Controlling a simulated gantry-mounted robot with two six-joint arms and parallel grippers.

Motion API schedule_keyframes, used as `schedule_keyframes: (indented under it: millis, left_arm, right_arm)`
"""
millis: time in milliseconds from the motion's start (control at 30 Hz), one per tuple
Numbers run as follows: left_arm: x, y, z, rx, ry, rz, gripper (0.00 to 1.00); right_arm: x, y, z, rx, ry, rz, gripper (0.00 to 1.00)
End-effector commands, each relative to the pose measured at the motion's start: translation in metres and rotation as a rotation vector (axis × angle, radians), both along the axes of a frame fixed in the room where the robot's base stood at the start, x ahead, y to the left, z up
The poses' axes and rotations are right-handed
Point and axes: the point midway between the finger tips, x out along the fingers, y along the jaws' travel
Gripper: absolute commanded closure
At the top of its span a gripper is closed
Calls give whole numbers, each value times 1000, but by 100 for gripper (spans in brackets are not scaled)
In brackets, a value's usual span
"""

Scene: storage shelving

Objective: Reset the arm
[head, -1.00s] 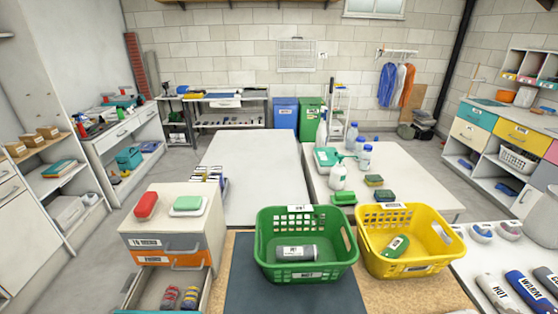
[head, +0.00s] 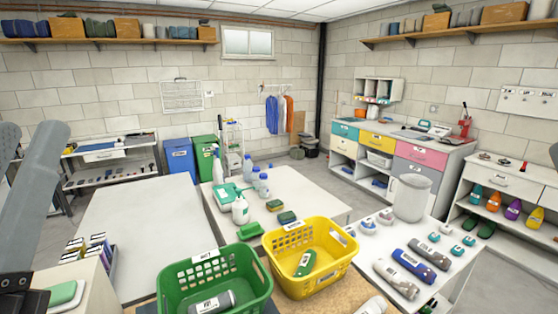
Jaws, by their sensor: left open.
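My left arm comes in at the left edge of the head view, raised. My left gripper (head: 24,297) is at the lower left corner, partly cut off by the frame. Its dark jaws are open, with nothing seen between them. It is beside a green-and-white block (head: 64,294) on the white cabinet top; I cannot tell whether it touches anything. My right gripper is not in view.
A green basket (head: 178,288) holding a grey roll and a yellow basket (head: 340,257) holding a green item stand at the front. Bottles (head: 240,210) and sponges stand on the table behind. The left white table (head: 140,225) is clear.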

Motion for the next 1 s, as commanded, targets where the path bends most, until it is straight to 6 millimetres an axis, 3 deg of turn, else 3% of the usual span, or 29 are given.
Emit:
schedule_keyframes:
  millis: [67,100,267,500,600,733,1000]
  left_arm:
    - [-3,-26,5,6,-12,-167,59]
    - [-2,-24,37,5,-9,-150,59]
    - [-1,-23,96,6,-6,-146,59]
    - [-1,-23,199,6,-4,-144,59]
    - [-1,-23,224,6,-3,-144,59]
    - [-1,-23,235,6,-3,-144,59]
    - [-1,-23,231,6,-3,-143,59]
  right_arm:
    - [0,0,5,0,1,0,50]
    - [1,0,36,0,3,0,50]
    - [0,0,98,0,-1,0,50]
    - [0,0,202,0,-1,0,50]
    - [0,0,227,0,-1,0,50]
    - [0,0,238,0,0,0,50]
    - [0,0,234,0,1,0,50]
